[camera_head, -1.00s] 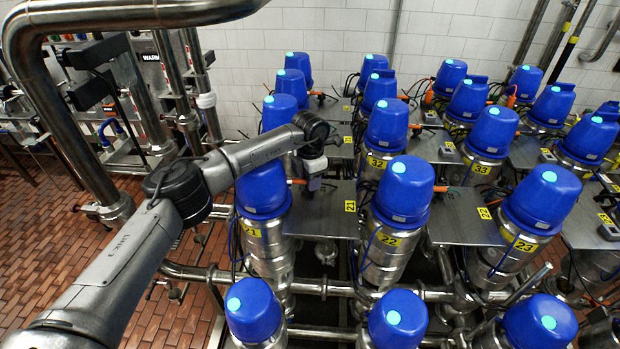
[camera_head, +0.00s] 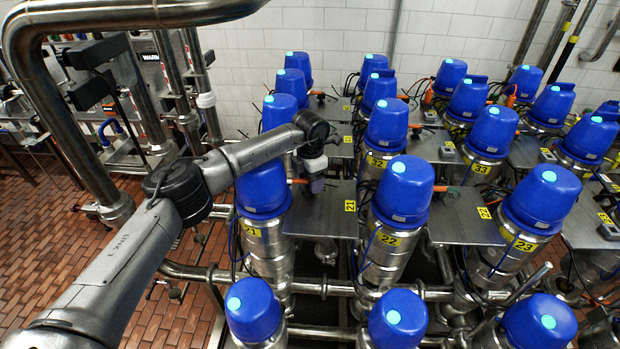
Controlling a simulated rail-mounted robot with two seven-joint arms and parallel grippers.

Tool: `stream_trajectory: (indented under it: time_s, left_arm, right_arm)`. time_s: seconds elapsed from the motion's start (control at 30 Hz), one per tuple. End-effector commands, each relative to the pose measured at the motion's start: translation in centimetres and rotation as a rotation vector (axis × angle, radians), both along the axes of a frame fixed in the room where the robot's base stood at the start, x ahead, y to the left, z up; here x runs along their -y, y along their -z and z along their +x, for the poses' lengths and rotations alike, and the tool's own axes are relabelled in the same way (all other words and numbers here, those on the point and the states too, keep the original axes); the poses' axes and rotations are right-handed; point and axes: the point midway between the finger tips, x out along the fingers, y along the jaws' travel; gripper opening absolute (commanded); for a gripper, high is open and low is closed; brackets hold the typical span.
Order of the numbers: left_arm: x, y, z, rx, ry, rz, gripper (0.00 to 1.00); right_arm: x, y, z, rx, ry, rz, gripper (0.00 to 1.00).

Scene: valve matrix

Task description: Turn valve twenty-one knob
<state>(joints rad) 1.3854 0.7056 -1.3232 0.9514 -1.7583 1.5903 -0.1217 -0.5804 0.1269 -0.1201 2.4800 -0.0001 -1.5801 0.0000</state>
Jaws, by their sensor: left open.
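Valve twenty-one (camera_head: 262,195) has a blue cap on a steel body with a yellow "21" label (camera_head: 251,230). An orange fitting (camera_head: 297,181) sticks out on its right side, and a plate with a second "21" tag (camera_head: 350,205) lies to the right. My left arm reaches in from the left and passes over the top of the cap, hiding part of it. My left gripper (camera_head: 316,182) points down at the cap's right side, close to the orange fitting; contact cannot be told. Its fingertips are small and the knob itself is not clearly seen. My right gripper is not in view.
Valve twenty-two (camera_head: 402,190) stands to the right and valve twenty-three (camera_head: 543,200) farther right. More blue-capped valves fill the rows behind and in front. A thick steel pipe (camera_head: 60,130) bends along the left. Cables run between the valves.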

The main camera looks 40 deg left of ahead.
Motion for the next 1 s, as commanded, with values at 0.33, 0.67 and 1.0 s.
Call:
stream_trajectory:
  time_s: [0.33, 0.67, 1.0]
  left_arm:
    - [0.0, -1.3, 0.0, 0.002, 0.0, 0.0, 0.63]
    - [0.0, -7.7, 0.0, 0.003, -0.001, 0.0, 0.63]
    - [0.0, -12.6, 0.0, 0.001, 0.0, 0.0, 0.63]
  right_arm:
    - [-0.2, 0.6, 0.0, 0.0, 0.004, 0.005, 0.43]
    - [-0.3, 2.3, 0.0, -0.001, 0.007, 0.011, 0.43]
    - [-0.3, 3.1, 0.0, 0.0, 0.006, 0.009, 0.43]
